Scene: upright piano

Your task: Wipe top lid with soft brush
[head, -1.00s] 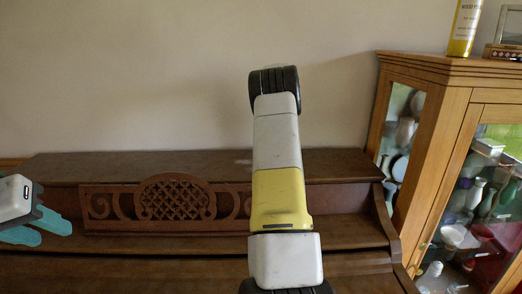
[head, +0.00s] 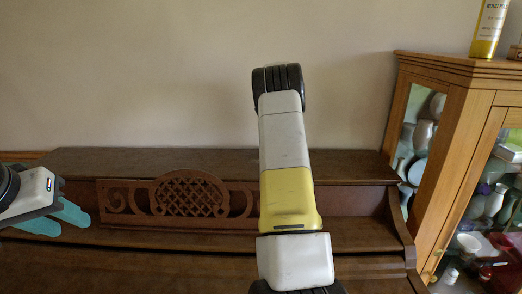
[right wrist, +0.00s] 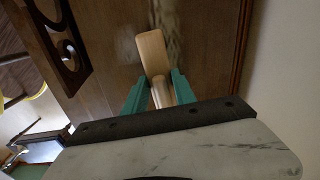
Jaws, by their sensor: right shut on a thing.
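The piano's top lid (head: 120,163) is a long dark brown board against the wall. The soft brush (right wrist: 153,52) shows in the right wrist view with its pale wooden back and handle over the dark lid (right wrist: 205,45). My right gripper (right wrist: 160,90) is shut on the brush handle between its teal fingers. In the head view my right arm hides this gripper and the brush. A blurred pale patch (right wrist: 125,42) lies on the lid left of the brush. I cannot tell whether the bristles touch the lid. My left gripper (head: 68,219) is open and empty in front of the piano.
A carved music desk (head: 188,195) stands below the lid's front edge, and its fretwork (right wrist: 70,55) shows in the right wrist view. A glass-fronted cabinet (head: 445,150) stands right of the piano, with a yellow bottle (head: 489,30) on top. The lid's left part is clear.

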